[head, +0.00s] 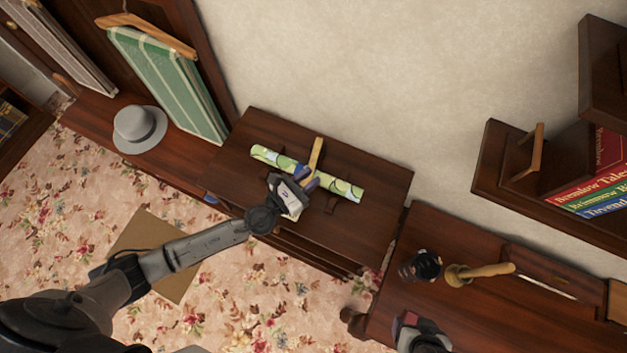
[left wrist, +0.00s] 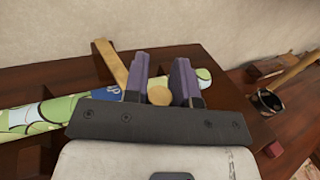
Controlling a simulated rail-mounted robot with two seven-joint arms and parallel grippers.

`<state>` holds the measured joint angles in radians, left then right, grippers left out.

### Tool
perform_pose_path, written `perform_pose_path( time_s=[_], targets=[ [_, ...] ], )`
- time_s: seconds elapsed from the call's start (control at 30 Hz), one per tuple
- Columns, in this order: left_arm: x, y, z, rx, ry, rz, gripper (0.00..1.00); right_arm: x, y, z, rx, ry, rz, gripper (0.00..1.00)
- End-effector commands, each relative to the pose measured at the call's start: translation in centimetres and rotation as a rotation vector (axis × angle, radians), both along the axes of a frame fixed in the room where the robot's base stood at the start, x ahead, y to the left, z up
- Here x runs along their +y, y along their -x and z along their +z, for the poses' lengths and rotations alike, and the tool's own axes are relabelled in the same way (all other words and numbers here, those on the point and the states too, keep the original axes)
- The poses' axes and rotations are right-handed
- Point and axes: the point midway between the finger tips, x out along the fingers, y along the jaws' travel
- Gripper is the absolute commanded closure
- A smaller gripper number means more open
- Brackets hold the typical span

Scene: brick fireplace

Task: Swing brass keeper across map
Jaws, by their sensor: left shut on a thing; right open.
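The map (head: 345,188) is a green and cream roll lying on a dark wooden cabinet top. It also shows in the left wrist view (left wrist: 40,115). The brass keeper (head: 317,154) is a yellowish bar reaching from behind the map toward my left gripper; it shows in the left wrist view (left wrist: 111,61) too. My left gripper (head: 303,181) is at the map's near side, shut on the keeper's round knob (left wrist: 160,96), which sits between its fingers. The fingers hide where keeper and map meet. My right gripper (head: 418,334) is open and empty over the right-hand desk.
On the desk (head: 460,225) at right are a dark round pot (head: 420,265) and a wooden-handled brass piece (head: 480,271). A wall shelf with books (head: 600,185) is above. A grey hat (head: 139,129) lies at left. The cabinet top (head: 260,130) behind the map is clear.

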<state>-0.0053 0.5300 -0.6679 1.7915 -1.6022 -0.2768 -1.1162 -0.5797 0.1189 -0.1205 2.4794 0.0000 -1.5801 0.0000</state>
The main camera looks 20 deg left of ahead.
Motion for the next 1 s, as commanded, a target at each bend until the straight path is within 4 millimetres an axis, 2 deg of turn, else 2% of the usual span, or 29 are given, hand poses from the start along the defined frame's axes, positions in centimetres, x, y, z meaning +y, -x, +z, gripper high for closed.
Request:
perform_pose_path(
  time_s=[0.03,0.3,0.53,0.97,1.0],
  targets=[
    [0.6,0.0,-0.5,-0.003,-0.007,-0.031,1.00,0.0,0.0,-1.1,0.000,-0.001,-0.001,0.28],
    [2.2,0.3,-0.3,0.000,0.000,-0.068,1.00,0.1,0.0,-2.7,0.001,-0.004,-0.003,0.28],
    [2.9,0.3,-0.1,-0.001,0.000,-0.065,1.00,0.1,0.0,-3.2,0.002,-0.004,-0.003,0.28],
    [3.1,0.2,0.0,-0.001,0.000,-0.063,1.00,-0.2,0.0,-3.2,0.001,0.008,0.005,0.28],
    [3.1,0.2,0.0,-0.001,0.000,-0.063,0.74,-0.2,0.0,-3.2,0.001,0.008,0.005,0.28]
  ],
)
